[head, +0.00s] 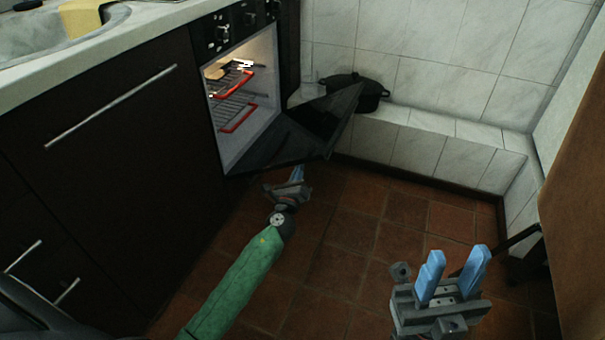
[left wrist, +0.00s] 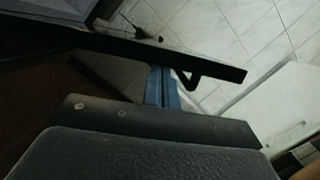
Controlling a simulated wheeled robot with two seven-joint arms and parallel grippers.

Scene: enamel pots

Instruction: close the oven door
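The oven (head: 245,95) is built into the dark cabinets, its inside lit, with red-edged racks showing. Its dark oven door (head: 290,143) stands partly open, slanting up and outward from the bottom edge of the opening. My left gripper (head: 297,174) is just below and outside the door, its blue fingers together with nothing visible between them. In the left wrist view the door's edge (left wrist: 100,45) crosses in front of the fingers (left wrist: 162,88), beside the dark door handle (left wrist: 190,80); I cannot tell whether they touch. My right gripper (head: 453,277) is open and empty, low at the right, away from the door.
A black pot (head: 368,92) stands on a white-tiled ledge (head: 430,150) behind the door. A counter with a sink (head: 60,35) is at the upper left, above dark drawers. A brown wooden panel (head: 580,190) is at the right. The red tiled floor between is mostly clear.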

